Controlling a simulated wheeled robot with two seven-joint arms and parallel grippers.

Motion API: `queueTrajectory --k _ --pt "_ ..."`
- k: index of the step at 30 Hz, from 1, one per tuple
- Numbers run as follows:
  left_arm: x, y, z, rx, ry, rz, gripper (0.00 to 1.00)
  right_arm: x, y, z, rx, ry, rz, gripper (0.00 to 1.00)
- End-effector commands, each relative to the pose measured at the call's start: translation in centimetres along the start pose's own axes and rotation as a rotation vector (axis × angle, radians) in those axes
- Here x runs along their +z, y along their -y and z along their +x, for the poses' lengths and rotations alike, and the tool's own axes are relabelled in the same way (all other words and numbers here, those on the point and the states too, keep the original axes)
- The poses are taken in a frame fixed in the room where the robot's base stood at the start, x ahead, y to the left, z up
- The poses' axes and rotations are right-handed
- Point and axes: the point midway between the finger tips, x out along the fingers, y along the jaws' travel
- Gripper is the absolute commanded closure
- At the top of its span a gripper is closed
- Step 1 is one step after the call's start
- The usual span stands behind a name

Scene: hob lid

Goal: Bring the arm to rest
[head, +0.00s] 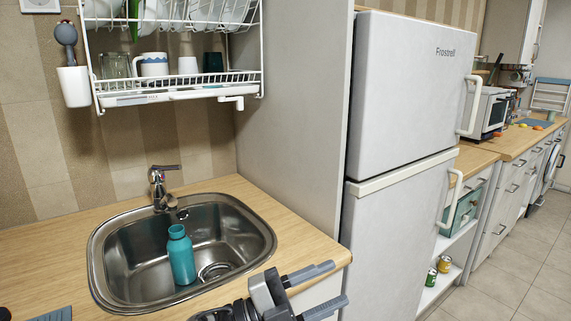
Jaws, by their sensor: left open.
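My left gripper (338,284) is at the bottom middle of the head view. Its two grey fingers are apart and point right, with nothing between them. It appears in front of the wooden counter's (300,243) right front corner, to the right of the sink. Whether it touches the counter cannot be told. My right gripper is out of view. No hob or lid can be made out.
A teal bottle (181,258) stands in the steel sink (262,255), below the tap (157,187). A dish rack (180,92) hangs above. The white fridge (405,95) stands right of the counter. Tiled floor (525,265) at the far right is clear.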

Motion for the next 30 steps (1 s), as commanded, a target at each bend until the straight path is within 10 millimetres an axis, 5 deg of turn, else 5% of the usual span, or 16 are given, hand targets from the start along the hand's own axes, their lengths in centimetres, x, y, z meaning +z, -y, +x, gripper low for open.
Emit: queueTrajectory --k 5,9,16,21,30 --pt "3.1 -2.9 -7.3 -0.353 0.349 -0.356 0.55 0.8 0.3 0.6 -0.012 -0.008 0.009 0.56" --pt "5.0 -8.4 -15.6 -0.516 0.690 -0.654 0.55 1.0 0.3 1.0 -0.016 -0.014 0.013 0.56" --pt "2.8 -18.2 -26.1 -0.565 1.111 -1.049 0.55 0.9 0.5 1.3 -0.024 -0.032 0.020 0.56" --pt "0.3 -21.9 -29.3 -0.542 1.248 -1.201 0.55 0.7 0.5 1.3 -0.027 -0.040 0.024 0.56" --pt "-0.3 -22.6 -29.9 -0.532 1.276 -1.235 0.55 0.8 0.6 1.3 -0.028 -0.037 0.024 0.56"
